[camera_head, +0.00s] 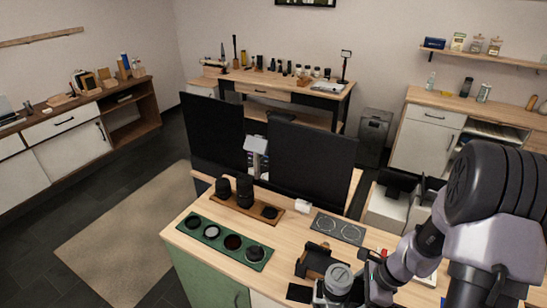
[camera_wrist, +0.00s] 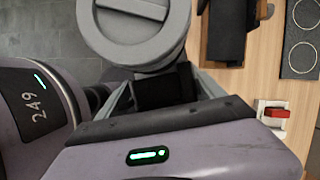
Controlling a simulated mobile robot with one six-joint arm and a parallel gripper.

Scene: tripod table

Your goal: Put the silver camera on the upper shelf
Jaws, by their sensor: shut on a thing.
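A silver-grey camera with a round lens (camera_head: 341,279) is at the bottom of the head view, over the front of the wooden desk. In the wrist view its round grey lens part (camera_wrist: 132,28) fills the top, cut off by the frame edge. My gripper (camera_wrist: 165,92) is shut on the camera, whose dark body shows between the fingers. Part of the camera is hidden by the fingers. A wall shelf (camera_head: 480,58) at the upper right of the head view holds a blue box and jars; I cannot tell whether it is the upper shelf.
A dark stand (camera_head: 318,261) is close beside the camera. A green tray (camera_head: 222,243) with round lenses, a wooden tray with black lenses (camera_head: 245,191) and two monitors (camera_head: 310,160) occupy the desk. A red-and-white object (camera_wrist: 275,115) lies right of my gripper. Floor at left is open.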

